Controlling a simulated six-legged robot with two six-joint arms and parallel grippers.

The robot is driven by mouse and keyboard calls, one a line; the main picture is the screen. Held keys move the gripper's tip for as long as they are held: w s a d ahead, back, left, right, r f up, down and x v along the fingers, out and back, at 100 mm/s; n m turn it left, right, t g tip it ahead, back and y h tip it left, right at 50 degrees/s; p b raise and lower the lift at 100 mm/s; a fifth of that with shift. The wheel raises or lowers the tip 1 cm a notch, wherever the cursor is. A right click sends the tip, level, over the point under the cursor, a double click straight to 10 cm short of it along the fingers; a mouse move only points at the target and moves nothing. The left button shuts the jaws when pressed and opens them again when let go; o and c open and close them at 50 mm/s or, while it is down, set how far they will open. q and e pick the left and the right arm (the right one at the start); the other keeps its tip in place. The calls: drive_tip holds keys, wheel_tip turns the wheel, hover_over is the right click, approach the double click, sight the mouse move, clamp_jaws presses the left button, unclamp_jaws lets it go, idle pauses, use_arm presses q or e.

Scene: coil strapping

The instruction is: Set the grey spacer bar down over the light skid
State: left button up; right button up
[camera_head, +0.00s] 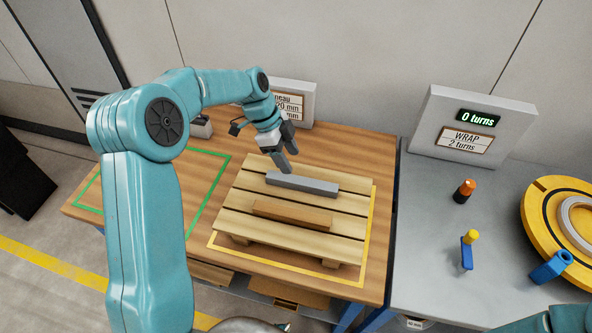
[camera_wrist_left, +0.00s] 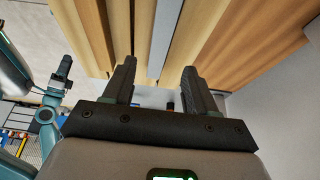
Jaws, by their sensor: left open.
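The grey spacer bar (camera_head: 302,184) lies flat across the back part of the light skid (camera_head: 345,222), seen in the head view. It also shows as a pale strip (camera_wrist_left: 165,35) in the left wrist view. My left gripper (camera_head: 286,168) is over the bar's back edge, left of its middle. Its fingers (camera_wrist_left: 157,85) are apart in the wrist view, with nothing clamped between them. I cannot tell whether a finger touches the bar. A teal limb of mine with a dark end (camera_wrist_left: 62,70) shows small in the wrist view; its jaws are unclear.
A brown wooden bar (camera_head: 292,215) lies on the skid in front of the grey one. Yellow and green outlines mark the wooden table. The grey bench at right holds a sign (camera_head: 468,130), an orange-topped item (camera_head: 464,191), a blue-and-yellow tool (camera_head: 468,250) and a yellow ring (camera_head: 545,215).

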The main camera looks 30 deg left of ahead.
use_arm(q)
drive_tip(key=v, duration=0.3)
drive_tip(key=shift+a+r, duration=0.15)
drive_tip(key=shift+r, duration=0.1)
drive_tip(key=shift+r, duration=0.1)
